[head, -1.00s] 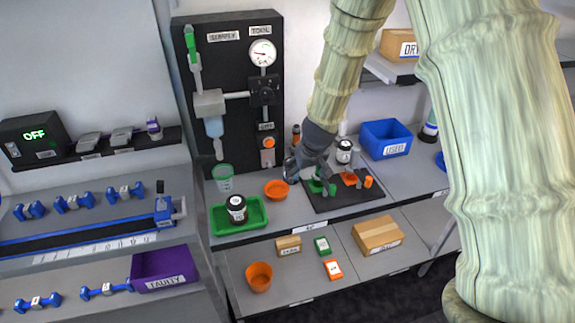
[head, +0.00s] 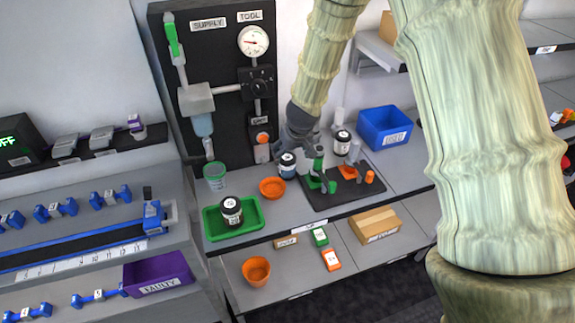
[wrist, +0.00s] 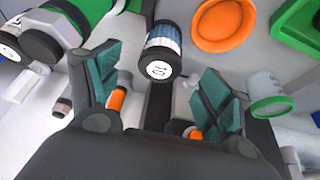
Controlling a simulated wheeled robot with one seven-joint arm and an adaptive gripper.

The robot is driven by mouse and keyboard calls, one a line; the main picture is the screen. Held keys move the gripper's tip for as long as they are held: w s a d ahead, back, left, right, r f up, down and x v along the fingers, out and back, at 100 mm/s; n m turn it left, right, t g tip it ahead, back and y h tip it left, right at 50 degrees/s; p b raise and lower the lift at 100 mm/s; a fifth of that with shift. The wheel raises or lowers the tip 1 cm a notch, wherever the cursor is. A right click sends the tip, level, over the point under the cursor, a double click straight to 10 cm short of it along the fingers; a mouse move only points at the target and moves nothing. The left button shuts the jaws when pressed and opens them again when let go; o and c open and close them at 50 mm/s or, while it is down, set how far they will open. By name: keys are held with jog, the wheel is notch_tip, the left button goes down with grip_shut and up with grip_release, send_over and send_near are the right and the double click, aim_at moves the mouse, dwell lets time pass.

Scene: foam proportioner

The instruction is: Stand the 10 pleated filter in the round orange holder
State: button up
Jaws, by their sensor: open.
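The 10 pleated filter (wrist: 160,52), blue and pleated with a dark end and a white disc marked 10, lies in view ahead of and between my fingers in the wrist view. In the head view the filter (head: 287,166) stands on the counter just below my gripper. My gripper (head: 292,150) is open around empty space; its two teal-padded fingers (wrist: 157,80) show apart in the wrist view. I cannot tell whether either touches the filter. The round orange holder (head: 272,188), a shallow dish, sits on the counter just left of the filter; it also shows in the wrist view (wrist: 222,24).
A green tray (head: 257,207) with a dark jar (head: 231,209) is at left. A black mat (head: 318,203) with green and orange fixtures is at right, near another dark jar (head: 342,141). A clear green-rimmed cup (head: 215,176) stands behind the holder. The supply panel (head: 235,138) rises behind.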

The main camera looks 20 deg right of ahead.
aim_at(288, 159)
jog(key=shift+x, duration=1.2)
jog(key=shift+p+x, duration=1)
jog(key=shift+x, duration=0.2)
jog(key=shift+p+x, duration=0.4)
jog(key=shift+x, duration=1.05)
jog(key=shift+a+r, duration=0.1)
jog(key=shift+w, duration=0.1)
jog(key=c, duration=1.2)
jog(key=shift+c, duration=0.2)
jog(key=shift+r, duration=0.1)
